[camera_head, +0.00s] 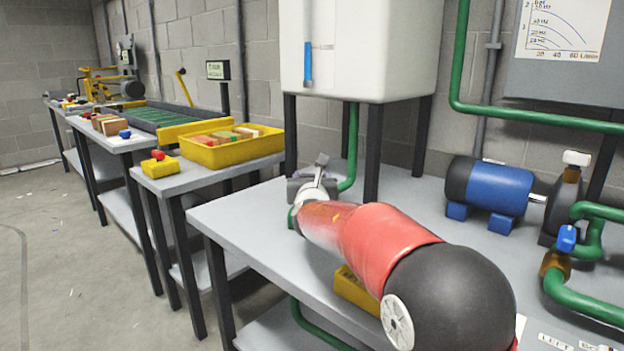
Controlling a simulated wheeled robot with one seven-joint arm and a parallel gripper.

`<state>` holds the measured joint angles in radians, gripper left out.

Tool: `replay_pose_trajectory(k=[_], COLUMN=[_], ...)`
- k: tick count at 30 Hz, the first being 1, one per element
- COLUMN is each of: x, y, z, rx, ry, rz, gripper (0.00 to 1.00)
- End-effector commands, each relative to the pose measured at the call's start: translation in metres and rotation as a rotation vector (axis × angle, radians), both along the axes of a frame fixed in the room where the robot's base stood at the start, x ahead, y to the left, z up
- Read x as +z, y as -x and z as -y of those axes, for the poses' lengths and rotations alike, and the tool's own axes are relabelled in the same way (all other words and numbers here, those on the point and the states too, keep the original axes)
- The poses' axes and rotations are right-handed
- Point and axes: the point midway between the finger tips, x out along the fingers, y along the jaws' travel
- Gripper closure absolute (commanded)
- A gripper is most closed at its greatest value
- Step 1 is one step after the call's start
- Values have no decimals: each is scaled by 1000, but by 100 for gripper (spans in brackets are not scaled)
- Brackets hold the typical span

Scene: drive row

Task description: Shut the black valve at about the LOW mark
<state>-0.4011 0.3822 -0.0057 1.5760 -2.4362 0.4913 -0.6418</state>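I cannot make out the black valve or a LOW mark in the head view; my arm covers part of the near bench (245,215). My red arm reaches away to the left over this bench. My gripper (318,172) is at its far end, small and grey, below the white tank (360,45) and close to a green pipe (351,150). Its fingers are too small and overlapped to tell whether they are open or shut, or whether they touch anything. A blue-handled valve (566,238) sits on the green pipework at the right.
A blue motor (490,188) with a pump stands at the right of the bench. A yellow bin (232,150) of blocks stands on the bench to the left. A yellow object (356,291) shows partly under my arm. Open floor (60,250) lies at the left.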

Motion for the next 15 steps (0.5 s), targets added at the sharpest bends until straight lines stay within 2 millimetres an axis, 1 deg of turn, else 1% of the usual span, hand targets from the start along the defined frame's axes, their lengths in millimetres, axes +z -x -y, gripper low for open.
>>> replay_pose_trajectory(k=[1,3,10,15], x=[0,0,2,4], y=[0,0,1,1], z=[0,0,-1,-3], rx=[0,0,-22,-93], ry=[0,0,0,0], rz=[0,0,0,-2], gripper=[56,63,63,63])
